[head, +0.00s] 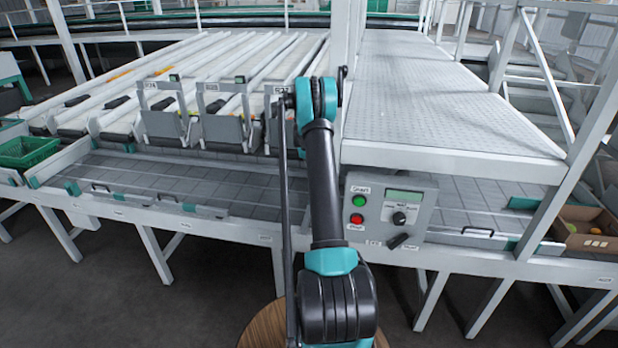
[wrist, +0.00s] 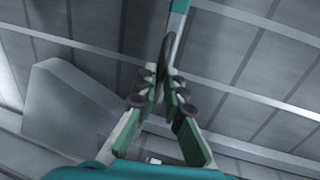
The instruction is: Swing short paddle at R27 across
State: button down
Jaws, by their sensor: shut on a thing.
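The R27 label (head: 281,90) is on a white frame at the right end of a row of similar frames. Its grey paddle (head: 271,133) hangs below, mostly hidden behind my arm. My gripper is hidden by my arm in the head view. In the wrist view my gripper (wrist: 164,82) has its fingers drawn together at the tips on a dark, narrow piece, which looks like the paddle's handle (wrist: 163,66). A teal and pale bar (wrist: 178,20) runs up beyond the tips. A large grey form lies to the left; I cannot tell whether it is the paddle's plate.
Two other grey paddles (head: 165,124) (head: 223,129) hang to the left. A tiled grey belt (head: 180,185) runs below them. A control box (head: 388,215) and metal walkway (head: 440,95) stand right of my arm. A green crate (head: 27,151) is at far left.

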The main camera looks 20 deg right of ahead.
jog(key=shift+s+d, duration=0.15)
jog(key=shift+d, duration=0.1)
jog(key=c, duration=1.6)
grip_release()
jog(key=shift+d, duration=0.15)
jog(key=shift+r, duration=0.15)
notch_tip(320, 180, up, 12)
jog(key=w+a, duration=0.1)
jog(key=a, duration=0.1)
jog(key=shift+w+f, duration=0.15)
jog(key=shift+f, duration=0.1)
jog(key=shift+a, duration=0.1)
